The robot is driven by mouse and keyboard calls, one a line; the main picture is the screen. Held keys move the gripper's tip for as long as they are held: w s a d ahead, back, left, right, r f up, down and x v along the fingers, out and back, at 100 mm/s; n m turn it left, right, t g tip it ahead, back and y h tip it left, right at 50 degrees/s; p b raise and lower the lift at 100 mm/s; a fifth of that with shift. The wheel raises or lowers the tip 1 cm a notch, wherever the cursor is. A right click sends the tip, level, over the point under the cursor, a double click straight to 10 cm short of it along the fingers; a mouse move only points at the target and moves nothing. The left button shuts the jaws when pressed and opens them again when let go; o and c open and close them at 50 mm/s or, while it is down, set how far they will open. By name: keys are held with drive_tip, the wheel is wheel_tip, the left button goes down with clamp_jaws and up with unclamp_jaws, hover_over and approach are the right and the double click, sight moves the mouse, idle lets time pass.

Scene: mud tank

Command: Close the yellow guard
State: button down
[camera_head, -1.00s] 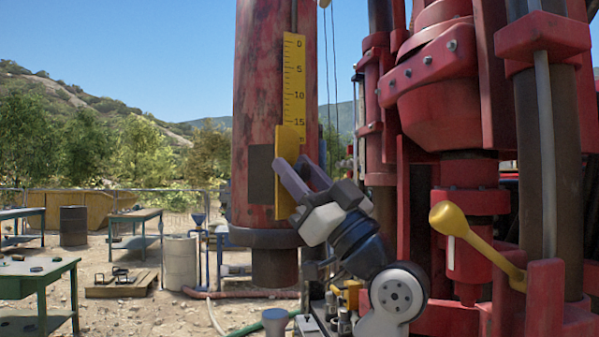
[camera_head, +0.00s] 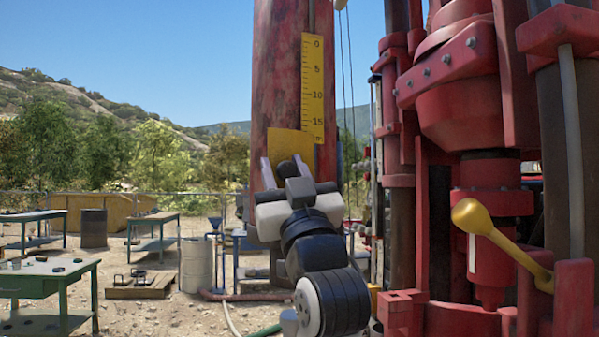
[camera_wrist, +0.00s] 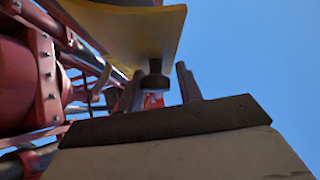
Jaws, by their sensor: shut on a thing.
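The yellow guard (camera_head: 289,144) is a flat plate on the red column, below the yellow scale. In the head view it now faces me broadly, and the dark patch beside it no longer shows. My gripper (camera_head: 283,170) is in front of the guard's lower part. In the wrist view the guard (camera_wrist: 140,35) hangs across the top, with a dark knob (camera_wrist: 155,75) on it between the fingers of my gripper (camera_wrist: 158,88). My gripper is shut on this knob, though the exact contact is hard to see. My arm hides the column below.
The red column (camera_head: 277,70) carries the yellow scale (camera_head: 312,88). Red machinery with a yellow-knobbed lever (camera_head: 485,225) stands close on the right. Green tables (camera_head: 45,280) and a pale barrel (camera_head: 195,265) stand on open ground at left.

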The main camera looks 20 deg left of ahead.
drive_tip(key=a+m+t+h, duration=0.1)
drive_tip(key=h, duration=0.1)
drive_tip(key=a+m+t+h, duration=0.1)
drive_tip(key=t+h, duration=0.1)
drive_tip(key=w+a+m+t+h, duration=0.1)
drive_tip(key=m+t+h, duration=0.1)
drive_tip(key=h, duration=0.1)
drive_tip(key=shift+a, duration=0.15)
drive_tip(key=shift+w+a+f+m+t+h, duration=0.1)
drive_tip(key=shift+w+a+m+t+h, duration=0.8)
drive_tip(key=shift+h, duration=1.55)
drive_tip(key=shift+w+a+f+m+t+h, duration=0.1)
drive_tip(key=shift+w+a+m+t+h, duration=0.35)
drive_tip(key=shift+m+h, duration=1.45)
drive_tip(key=shift+w+a+m+t+h, duration=0.5)
drive_tip(key=shift+a+h, duration=0.35)
drive_tip(key=shift+h, duration=2.5)
drive_tip(key=c, duration=1.4)
unclamp_jaws()
drive_tip(key=shift+o, duration=1.3)
drive_tip(key=shift+d, duration=0.15)
